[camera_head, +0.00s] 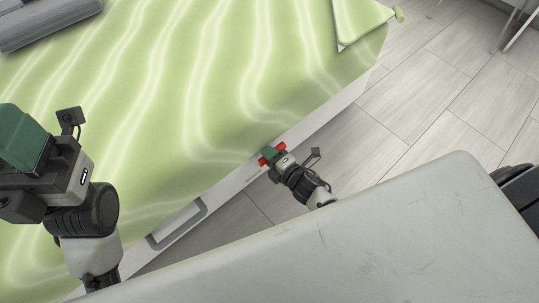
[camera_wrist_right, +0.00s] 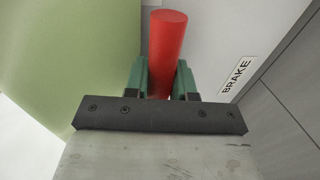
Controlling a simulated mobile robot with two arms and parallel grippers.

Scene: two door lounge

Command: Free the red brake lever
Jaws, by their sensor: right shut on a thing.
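The red brake lever (camera_head: 280,147) is on the side rail of the bed, near the middle of the head view. In the right wrist view it is a red cylinder (camera_wrist_right: 167,50) between the two green fingers. My right gripper (camera_head: 271,155) is shut on it; the same gripper fills the lower part of the wrist view (camera_wrist_right: 160,82). A "BRAKE" label (camera_wrist_right: 236,77) is to the right of the lever. My left gripper (camera_head: 22,140) is above the bed at the left; its fingertips are not clear enough to tell open from shut.
The bed (camera_head: 205,75) has a green wavy-patterned cover and a white side rail (camera_head: 322,113) with a grey handle (camera_head: 178,224). A grey rolled item (camera_head: 45,24) lies at top left. A green-patterned panel (camera_head: 358,18) is at top.

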